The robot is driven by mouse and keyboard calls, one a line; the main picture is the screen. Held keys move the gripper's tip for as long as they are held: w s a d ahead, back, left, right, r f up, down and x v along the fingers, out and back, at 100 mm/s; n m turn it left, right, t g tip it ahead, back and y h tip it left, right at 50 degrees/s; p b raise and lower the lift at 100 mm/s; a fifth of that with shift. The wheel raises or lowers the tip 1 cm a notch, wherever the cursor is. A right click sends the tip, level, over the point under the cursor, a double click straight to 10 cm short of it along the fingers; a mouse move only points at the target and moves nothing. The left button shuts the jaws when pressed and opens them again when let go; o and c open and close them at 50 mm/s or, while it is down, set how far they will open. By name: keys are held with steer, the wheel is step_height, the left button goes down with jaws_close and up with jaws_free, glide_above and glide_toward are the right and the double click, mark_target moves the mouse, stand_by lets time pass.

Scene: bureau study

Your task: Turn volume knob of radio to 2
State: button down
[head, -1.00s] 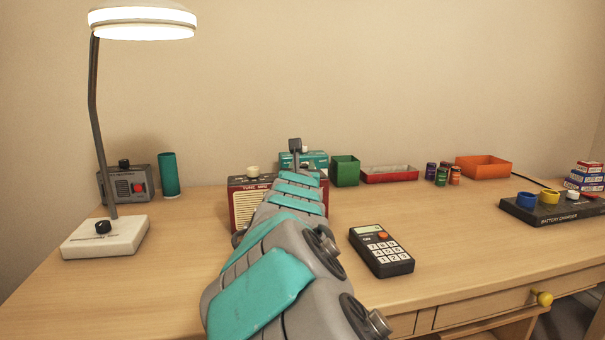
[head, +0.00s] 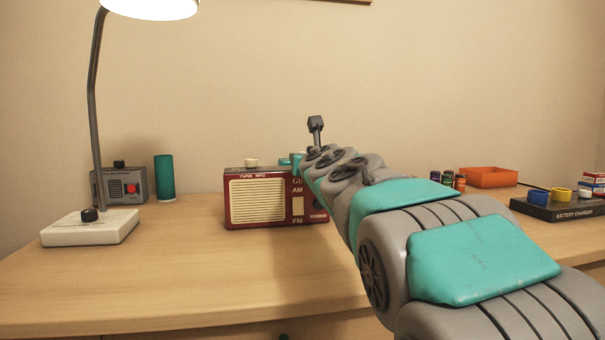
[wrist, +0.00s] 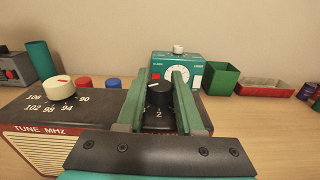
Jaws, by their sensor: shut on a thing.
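The red radio (head: 258,198) stands on the desk in the head view, with a cream speaker grille facing me. Its dark top fills the left of the wrist view, with a white tuning knob (wrist: 60,89) marked in MHz. To the right is a black knob (wrist: 159,98) with a white mark towards its back left; a printed "2" shows just in front of it. My gripper (wrist: 158,92) is shut on this black knob, one green finger on each side. The rest of its scale is hidden by the fingers. In the head view my arm hides the gripper.
A teal radio-like box (wrist: 178,72) stands close behind, with a green box (wrist: 221,78) and a red tray (wrist: 264,87) to its right. A lamp base (head: 90,227) stands at left. The desk front left is clear.

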steer(key=shift+w+d+f+n+g+y+b, duration=0.1)
steer(key=shift+n+g+y+b, duration=0.15)
steer(key=shift+n+y+b, duration=0.25)
steer(key=shift+d+f+n+g+y+b, duration=0.1)
steer(key=shift+n+g+y+b, duration=0.2)
steer(key=shift+y+b, duration=0.3)
steer(key=shift+r+n+g+y, duration=0.1)
steer(key=shift+n+g+y, duration=1.35)
steer(key=shift+y, duration=0.75)
steer(key=n+g+y, duration=0.2)
steer(key=n+y, duration=0.1)
steer(key=shift+g, duration=0.4)
steer(key=shift+a+n+g+y+p, duration=0.15)
steer(key=shift+n+g+y+p, duration=0.9)
steer(key=shift+g, duration=0.45)
steer(key=shift+n+g, duration=0.6)
steer(key=shift+g, duration=0.3)
steer(key=c, duration=0.5)
jaws_free()
steer(key=shift+c, duration=0.2)
steer(key=v, duration=0.7)
steer(key=shift+s+d, duration=0.3)
